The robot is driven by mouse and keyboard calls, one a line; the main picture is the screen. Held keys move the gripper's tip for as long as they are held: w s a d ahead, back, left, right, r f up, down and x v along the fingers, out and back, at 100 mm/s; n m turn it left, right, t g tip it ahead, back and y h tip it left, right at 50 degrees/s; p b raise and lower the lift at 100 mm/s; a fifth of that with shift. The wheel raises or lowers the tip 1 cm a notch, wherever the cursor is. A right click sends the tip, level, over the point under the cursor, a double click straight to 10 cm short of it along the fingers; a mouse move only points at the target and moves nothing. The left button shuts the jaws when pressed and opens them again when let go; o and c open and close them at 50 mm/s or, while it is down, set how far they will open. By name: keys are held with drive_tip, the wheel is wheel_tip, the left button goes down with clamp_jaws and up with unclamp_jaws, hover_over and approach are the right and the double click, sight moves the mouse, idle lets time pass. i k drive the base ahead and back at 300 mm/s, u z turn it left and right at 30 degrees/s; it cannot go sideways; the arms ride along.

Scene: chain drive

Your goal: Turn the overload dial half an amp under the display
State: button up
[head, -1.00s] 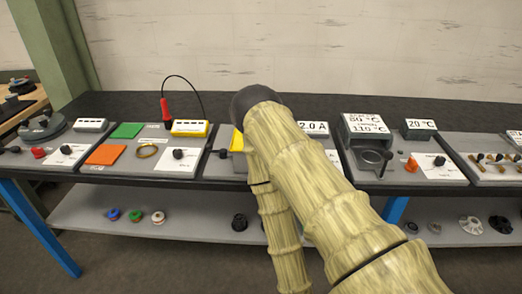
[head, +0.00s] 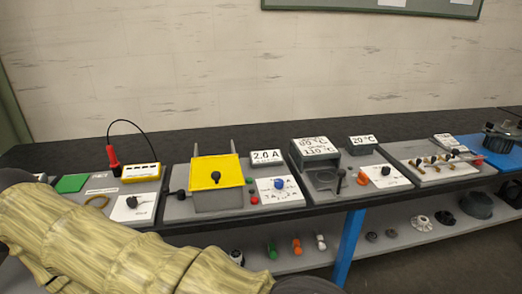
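The display (head: 266,157) is a small box that reads what looks like 2.0 A. It stands at the back of a grey panel in the middle of the bench. In front of it is a white scale plate (head: 292,197) with a blue dial (head: 279,184), likely the overload dial. The scale marks and pointer are too small to read. My arm crosses the lower left of the head view, well left of the dial. My gripper is not in view.
A yellow-topped box (head: 216,172) with a black knob stands left of the display, with small red and green buttons (head: 253,199) beside it. A grey heater unit (head: 315,150) stands to the right. Air above the dial is clear.

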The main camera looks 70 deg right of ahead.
sight(278, 183)
drive_tip(key=i, duration=0.9)
drive_tip(key=z, duration=1.8)
